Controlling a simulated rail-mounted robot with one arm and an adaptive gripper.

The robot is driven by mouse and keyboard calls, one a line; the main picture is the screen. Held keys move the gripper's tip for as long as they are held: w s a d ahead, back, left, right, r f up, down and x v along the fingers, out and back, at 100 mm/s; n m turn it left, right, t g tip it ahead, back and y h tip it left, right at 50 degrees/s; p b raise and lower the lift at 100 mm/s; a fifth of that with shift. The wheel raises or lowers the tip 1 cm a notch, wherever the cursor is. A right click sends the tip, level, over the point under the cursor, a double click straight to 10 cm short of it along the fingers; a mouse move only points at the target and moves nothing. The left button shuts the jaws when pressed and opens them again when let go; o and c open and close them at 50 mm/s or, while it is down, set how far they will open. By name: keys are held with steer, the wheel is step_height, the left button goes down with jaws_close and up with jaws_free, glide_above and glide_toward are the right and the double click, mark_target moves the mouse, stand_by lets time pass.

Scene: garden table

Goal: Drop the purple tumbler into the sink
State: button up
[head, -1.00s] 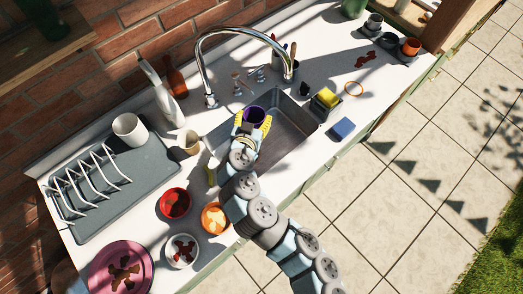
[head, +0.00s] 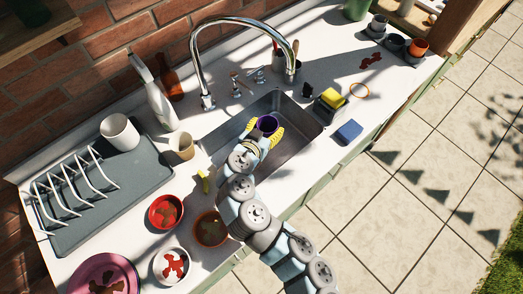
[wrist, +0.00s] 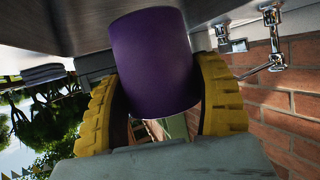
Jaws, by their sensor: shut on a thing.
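The purple tumbler (head: 267,124) is held between the yellow fingers of my gripper (head: 265,133), over the sink (head: 290,148) in the head view. In the wrist view the tumbler (wrist: 153,62) fills the middle, with a ridged yellow finger of my gripper (wrist: 160,105) on each side. The sink is a rectangular metal basin set in the white counter. How high the tumbler is above the basin floor is hard to tell. My arm covers part of the sink's near edge.
A curved chrome tap (head: 203,62) arches behind the sink. A sponge holder with a yellow sponge (head: 332,97) and a blue sponge (head: 349,130) stand to the right. A beige cup (head: 184,146), red bowl (head: 166,211) and grey drying rack (head: 95,195) are to the left.

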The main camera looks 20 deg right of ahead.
steer(key=shift+f+b, duration=0.45)
steer(key=shift+f, duration=0.85)
steer(key=o, duration=1.3)
steer(key=shift+c, duration=0.2)
steer(key=shift+a, duration=0.1)
steer(key=v, duration=1.2)
